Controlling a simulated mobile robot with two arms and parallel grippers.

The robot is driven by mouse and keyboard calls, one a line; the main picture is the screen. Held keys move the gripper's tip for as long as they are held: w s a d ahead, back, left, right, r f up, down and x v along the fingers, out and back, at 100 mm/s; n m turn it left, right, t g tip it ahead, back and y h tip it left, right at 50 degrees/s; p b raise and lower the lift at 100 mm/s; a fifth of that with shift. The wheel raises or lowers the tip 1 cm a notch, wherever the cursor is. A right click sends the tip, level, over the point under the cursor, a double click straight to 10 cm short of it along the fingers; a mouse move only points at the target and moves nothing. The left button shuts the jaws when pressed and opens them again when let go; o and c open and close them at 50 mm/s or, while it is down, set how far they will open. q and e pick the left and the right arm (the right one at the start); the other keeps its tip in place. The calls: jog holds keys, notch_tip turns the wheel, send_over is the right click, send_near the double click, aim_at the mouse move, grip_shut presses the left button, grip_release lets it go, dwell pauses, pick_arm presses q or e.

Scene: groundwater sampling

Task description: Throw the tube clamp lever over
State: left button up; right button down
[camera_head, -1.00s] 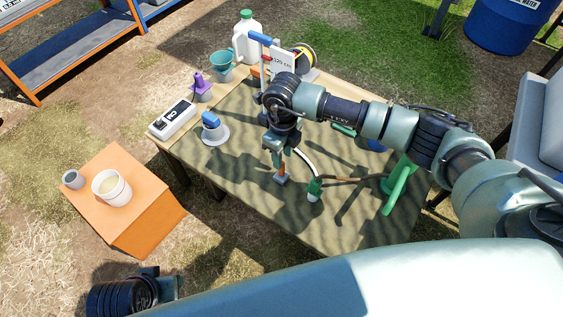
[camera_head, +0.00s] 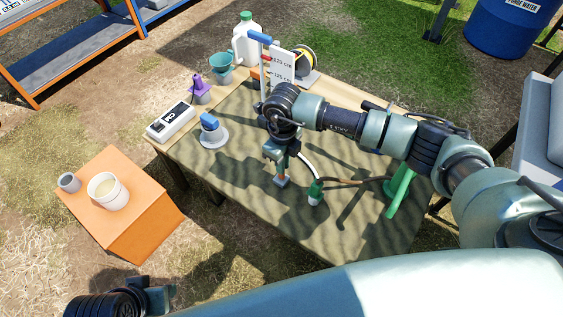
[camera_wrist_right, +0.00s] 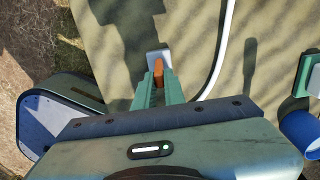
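The tube clamp is a small pale grey block (camera_head: 282,181) on the table mat with a short orange-brown lever (camera_head: 283,170) standing up from it. In the right wrist view the lever (camera_wrist_right: 158,72) rises between my green fingertips, and the block (camera_wrist_right: 157,56) shows just beyond them. My right gripper (camera_head: 282,165) points down over the clamp, its fingers close together on both sides of the lever. Contact on both sides is hard to see exactly. Part of my left arm shows at the lower left, its fingertips not visible.
A white tube (camera_wrist_right: 226,45) curves beside the clamp. A green-and-white bottle (camera_head: 315,192) and a green handle-like stand (camera_head: 400,190) are to the right. A blue-topped round device (camera_head: 212,132), a meter (camera_head: 171,121) and a jug (camera_head: 246,42) stand left and behind. The front mat is mostly clear.

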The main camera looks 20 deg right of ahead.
jog(key=shift+t+h, duration=0.6)
jog(key=shift+h, duration=0.2)
jog(key=shift+s+a+f+p, duration=0.25)
jog(key=shift+s+a+p, duration=0.05)
jog(key=shift+s+a, duration=0.4)
jog(key=shift+s+a+f+p, duration=0.25)
jog(key=shift+s+a, duration=0.3)
jog(key=shift+a, duration=0.25)
jog(key=shift+s+a+f, duration=0.1)
jog(key=shift+s+a+f+t+h+b, duration=0.4)
jog(key=shift+s+a+f+t+h, duration=0.15)
jog(key=shift+s+a+f, duration=0.2)
jog(key=c, duration=1.4)
grip_release()
jog(key=shift+w, duration=0.25)
